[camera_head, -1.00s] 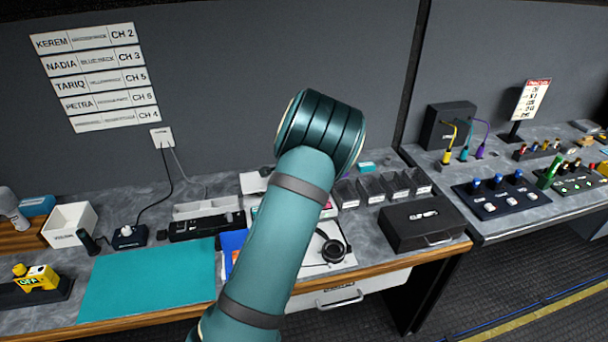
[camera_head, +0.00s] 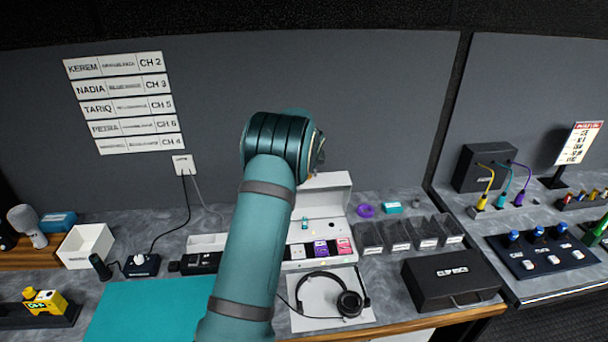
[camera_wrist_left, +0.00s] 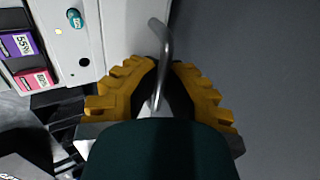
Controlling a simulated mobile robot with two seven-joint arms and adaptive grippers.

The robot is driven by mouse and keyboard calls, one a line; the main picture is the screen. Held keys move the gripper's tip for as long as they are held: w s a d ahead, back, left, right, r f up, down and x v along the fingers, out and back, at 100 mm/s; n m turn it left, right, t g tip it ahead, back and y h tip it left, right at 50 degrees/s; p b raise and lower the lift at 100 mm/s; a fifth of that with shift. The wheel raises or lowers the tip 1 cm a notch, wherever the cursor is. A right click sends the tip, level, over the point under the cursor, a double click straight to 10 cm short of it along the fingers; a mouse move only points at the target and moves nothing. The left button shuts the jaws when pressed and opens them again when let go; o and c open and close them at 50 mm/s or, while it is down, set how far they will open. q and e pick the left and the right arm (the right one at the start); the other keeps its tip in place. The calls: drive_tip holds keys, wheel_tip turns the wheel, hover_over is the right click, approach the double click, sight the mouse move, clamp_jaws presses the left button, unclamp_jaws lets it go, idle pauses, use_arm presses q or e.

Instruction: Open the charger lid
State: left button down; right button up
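The white charger (camera_head: 327,256) stands on the desk in the head view, partly behind my arm. Its lid (camera_head: 328,201) stands raised at the back. White, purple and pink packs sit in its front slots. In the left wrist view the charger's white body (camera_wrist_left: 65,45) is at upper left, with purple and pink packs beside it. A grey bent bar handle (camera_wrist_left: 166,45) runs between the yellow fingers of my left gripper (camera_wrist_left: 160,80), which look closed around it. In the head view my arm hides this gripper. My right gripper is not in view.
A headset (camera_head: 350,303) lies on a white sheet in front of the charger. Clear bins (camera_head: 398,236) and a black case (camera_head: 450,279) stand to the right. A teal mat (camera_head: 140,310) covers the desk at left.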

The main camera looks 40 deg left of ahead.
use_arm(q)
drive_tip(key=shift+w+a+r, duration=0.15)
drive_tip(key=shift+w+a, duration=0.4)
drive_tip(key=c, duration=1.1)
unclamp_jaws()
drive_tip(key=shift+o, duration=0.2)
drive_tip(key=shift+s+d, duration=0.1)
drive_tip(key=v, duration=1.2)
